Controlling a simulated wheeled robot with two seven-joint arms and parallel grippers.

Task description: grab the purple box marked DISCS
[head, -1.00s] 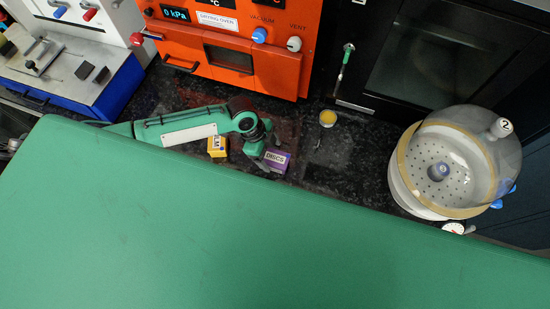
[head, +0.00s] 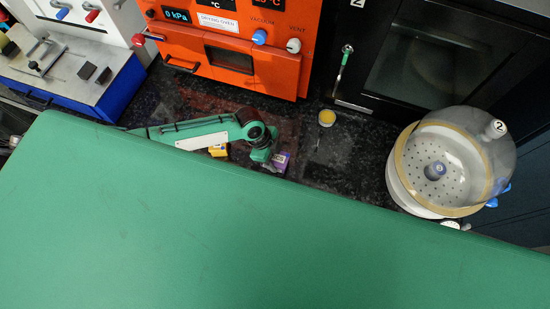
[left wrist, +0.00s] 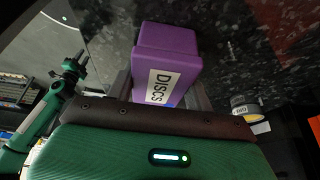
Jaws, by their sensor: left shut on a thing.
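The purple box marked DISCS (head: 281,160) is on or just above the dark counter beyond the green surface's edge; I cannot tell whether it touches the counter. My left gripper (head: 271,158) is at the box, its arm coming in from the left. In the left wrist view, the box (left wrist: 166,55) sits between the fingers with its white DISCS label towards the camera, and the gripper is shut on it. Another green arm, apparently my right, shows at the left of the wrist view with its gripper (left wrist: 78,58) small; its jaw state is unclear.
A small cup with yellow contents (head: 326,118) stands to the right. The orange drying oven (head: 228,50) is behind, and a glass-domed desiccator (head: 402,193) stands at right. Counter between cup and desiccator is clear.

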